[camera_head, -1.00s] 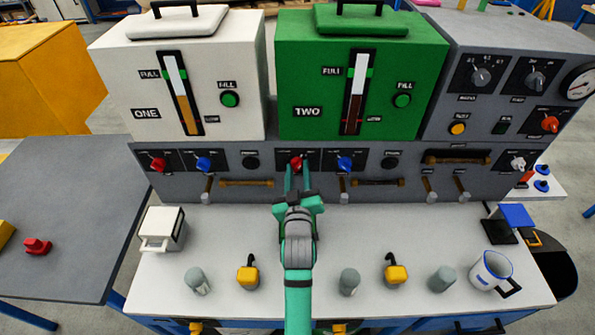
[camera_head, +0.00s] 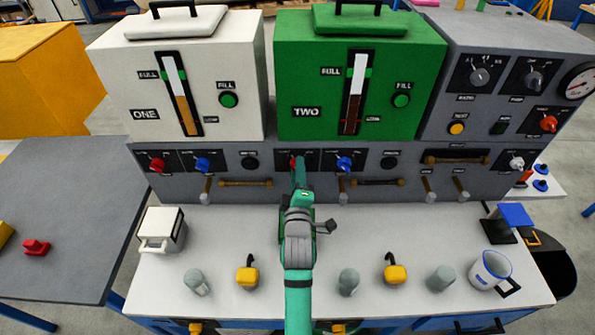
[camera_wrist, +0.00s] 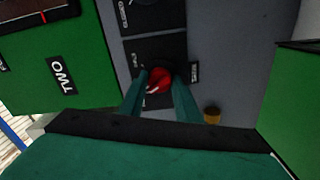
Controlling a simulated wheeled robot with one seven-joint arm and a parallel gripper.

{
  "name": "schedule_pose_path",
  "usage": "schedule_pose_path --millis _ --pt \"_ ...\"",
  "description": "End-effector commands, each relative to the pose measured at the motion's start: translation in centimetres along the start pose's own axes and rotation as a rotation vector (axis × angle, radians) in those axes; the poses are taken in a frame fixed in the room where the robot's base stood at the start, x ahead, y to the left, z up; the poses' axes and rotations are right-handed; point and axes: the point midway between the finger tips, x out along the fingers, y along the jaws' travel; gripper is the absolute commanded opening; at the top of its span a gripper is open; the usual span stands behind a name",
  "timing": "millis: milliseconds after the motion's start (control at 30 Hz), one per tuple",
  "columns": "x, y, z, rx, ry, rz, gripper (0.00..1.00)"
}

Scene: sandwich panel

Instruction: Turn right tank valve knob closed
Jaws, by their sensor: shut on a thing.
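The right tank is the green box (camera_head: 408,70) labelled TWO, at the back middle. A red knob (camera_head: 293,162) sits on the grey panel below it, mostly hidden by my fingers in the head view. In the wrist view the red knob (camera_wrist: 157,86) is between the two green fingers, with a pale mark on its face. My gripper (camera_head: 299,168) is shut on this knob, one finger on each side. In the head view my gripper is turned edge-on, so its fingers overlap.
A blue knob (camera_head: 344,163) is just right of the held knob, and another blue knob (camera_head: 203,164) is to the left. A wooden handle (camera_head: 377,182) sticks out lower right. Cups and a blue-rimmed mug (camera_head: 490,269) stand on the white counter (camera_head: 225,240).

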Motion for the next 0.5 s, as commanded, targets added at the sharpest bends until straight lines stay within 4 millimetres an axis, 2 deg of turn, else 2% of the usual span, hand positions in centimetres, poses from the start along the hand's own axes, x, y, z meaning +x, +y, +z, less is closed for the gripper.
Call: schedule_pose_path --millis 233,500 --pt "-0.04 -0.1 0.05 -0.168 -0.001 -0.003 0.08" --pt "-0.03 -0.08 0.06 -0.27 -0.001 -0.003 0.08"
